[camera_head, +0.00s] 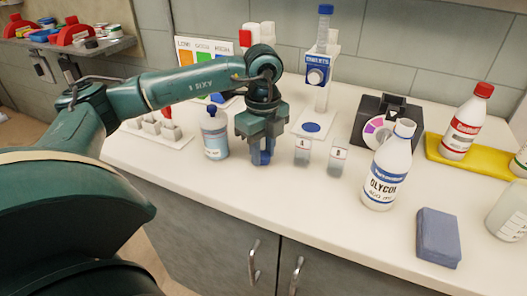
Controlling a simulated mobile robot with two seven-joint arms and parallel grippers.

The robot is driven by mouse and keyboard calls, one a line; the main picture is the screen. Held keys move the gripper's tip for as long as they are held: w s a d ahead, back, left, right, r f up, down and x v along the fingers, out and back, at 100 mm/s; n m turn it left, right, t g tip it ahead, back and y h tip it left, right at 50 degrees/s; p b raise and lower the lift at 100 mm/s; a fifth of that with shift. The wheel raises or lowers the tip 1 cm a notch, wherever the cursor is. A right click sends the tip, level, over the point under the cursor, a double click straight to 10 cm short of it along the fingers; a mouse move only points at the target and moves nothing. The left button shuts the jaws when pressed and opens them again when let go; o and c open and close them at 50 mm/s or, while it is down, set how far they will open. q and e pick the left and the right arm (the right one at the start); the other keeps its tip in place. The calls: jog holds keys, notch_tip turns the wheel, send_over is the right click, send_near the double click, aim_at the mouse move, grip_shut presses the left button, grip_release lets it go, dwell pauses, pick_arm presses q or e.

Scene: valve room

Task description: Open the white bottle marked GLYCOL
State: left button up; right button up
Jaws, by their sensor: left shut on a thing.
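The white bottle marked GLYCOL (384,183) stands upright on the white counter, right of the middle. It has a blue and white label, and its pale neck (404,129) shows no coloured cap. My left gripper (262,157) points down over the counter, well to the left of this bottle and apart from it. It is shut on a small blue thing, mostly hidden between the fingers, that looks like a cap. My right gripper is not in view.
A blue-capped bottle (214,138) stands just left of my left gripper. Two small clear containers stand between the gripper and the GLYCOL bottle. A blue block (438,236) lies at the front right. A red-capped bottle (465,125) stands on a yellow tray (437,151).

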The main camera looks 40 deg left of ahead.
aim_at(263, 155)
pick_arm(q)
jog(key=shift+f, duration=0.25)
jog(key=shift+f, duration=0.15)
jog(key=o, duration=1.1)
notch_tip(263, 155, up, 12)
jog(key=shift+r, duration=0.25)
jog(key=shift+s+f, duration=0.1)
